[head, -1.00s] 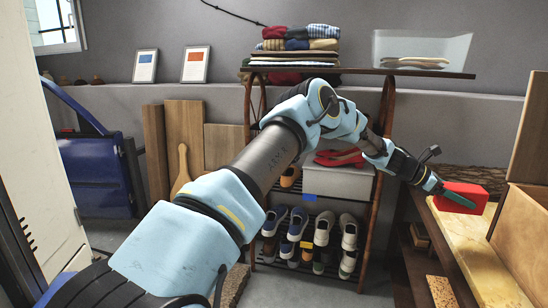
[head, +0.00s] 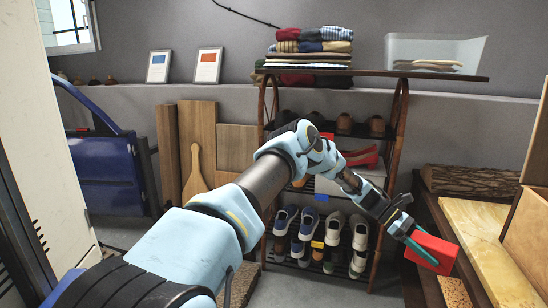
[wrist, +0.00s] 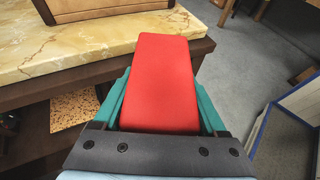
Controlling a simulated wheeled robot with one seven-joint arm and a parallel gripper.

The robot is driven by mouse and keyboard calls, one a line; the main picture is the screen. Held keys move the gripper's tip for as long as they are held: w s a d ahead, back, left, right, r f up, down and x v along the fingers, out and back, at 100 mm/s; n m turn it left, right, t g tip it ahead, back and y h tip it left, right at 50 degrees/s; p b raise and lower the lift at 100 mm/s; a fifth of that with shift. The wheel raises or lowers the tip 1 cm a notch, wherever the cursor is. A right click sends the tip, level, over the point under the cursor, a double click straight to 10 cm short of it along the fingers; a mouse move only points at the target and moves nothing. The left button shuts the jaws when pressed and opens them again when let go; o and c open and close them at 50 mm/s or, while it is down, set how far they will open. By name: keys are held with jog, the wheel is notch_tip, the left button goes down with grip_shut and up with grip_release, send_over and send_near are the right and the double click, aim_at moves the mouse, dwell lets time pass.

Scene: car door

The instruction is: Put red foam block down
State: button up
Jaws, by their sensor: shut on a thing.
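The red foam block (head: 432,252) is in my gripper (head: 418,248), its teal fingers shut on the block's sides. In the head view the block is tilted and sits beside the left edge of the yellow stone-topped bench (head: 478,232). In the wrist view the block (wrist: 163,85) fills the middle between both teal fingers (wrist: 160,108). There its far end overlaps the edge of the bench top (wrist: 80,50), and grey floor shows to the right. The block's height above the floor cannot be told exactly.
A shoe rack (head: 398,130) with shoes and a grey-white box stands behind my arm. A log (head: 470,181) lies behind the bench top, and a wooden box (head: 528,230) stands on its right. A blue car door (head: 105,172) is at the left. The bench top's middle is clear.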

jog(key=a+f+m+g+y+p, duration=0.1)
jog(key=a+f+m+y, duration=0.3)
jog(key=a, duration=0.6)
jog(key=a+f+m+y, duration=0.2)
jog(key=a+m+y, duration=0.35)
jog(key=a, duration=0.45)
jog(key=a+f+m+g+y+p, duration=0.1)
jog(key=a+f+m+y, duration=0.4)
jog(key=a, duration=0.5)
jog(key=w+a+r+m+t, duration=0.3)
jog(key=w+a+m+t, duration=0.1)
jog(key=a+m+t, duration=0.4)
jog(key=w+a+r+m+t+p, duration=0.1)
jog(key=w+a+r+m+t, duration=0.3)
jog(key=a+m+t, duration=0.3)
jog(key=w+a+r+m+t, duration=0.4)
jog(key=a+m+t, duration=0.4)
jog(key=a, duration=0.5)
jog(key=shift+a+m+t+y+p, duration=0.25)
jog(key=shift+m+t+y+p, duration=0.1)
jog(key=shift+t, duration=0.25)
jog(key=shift+w, duration=0.1)
